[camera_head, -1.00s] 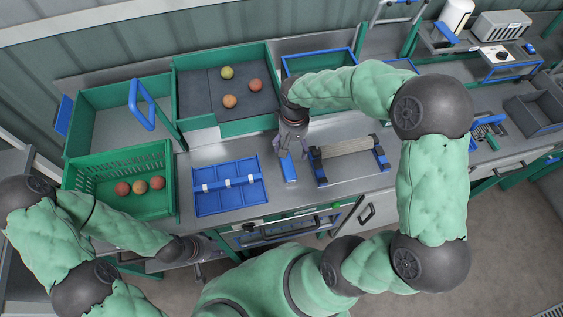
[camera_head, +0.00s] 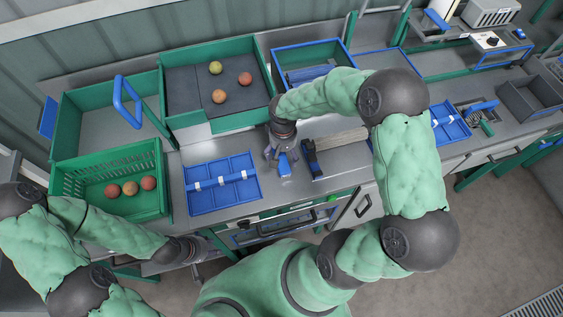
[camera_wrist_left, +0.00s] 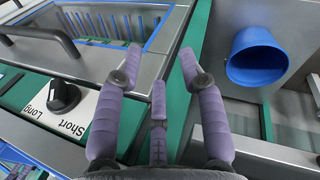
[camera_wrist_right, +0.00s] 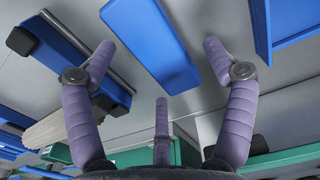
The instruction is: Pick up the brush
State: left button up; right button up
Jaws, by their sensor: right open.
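A blue slab-shaped block (camera_head: 284,168), which I take for the brush, lies on the grey worktop between the blue divided tray and the roller. No bristles show. My right gripper (camera_head: 279,154) is above its far end, pointing down. In the right wrist view the block (camera_wrist_right: 152,42) lies between the spread fingertips (camera_wrist_right: 155,47), with gaps on both sides; the gripper is open and empty. My left gripper (camera_head: 203,249) is low at the left, near the worktop's front edge. In the left wrist view its fingers (camera_wrist_left: 160,58) are apart and empty.
The blue divided tray (camera_head: 222,190) is left of the block. The ribbed roller (camera_head: 340,138) with blue end supports (camera_head: 312,160) is close on its right. Crates with tomatoes (camera_head: 160,170) stand left and behind. A blue cup (camera_wrist_left: 257,55) shows below my left wrist.

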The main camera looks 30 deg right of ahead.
jog(key=shift+f, duration=0.85)
jog(key=shift+f+b, duration=0.25)
jog(key=shift+b, duration=0.15)
jog(key=c, duration=1.3)
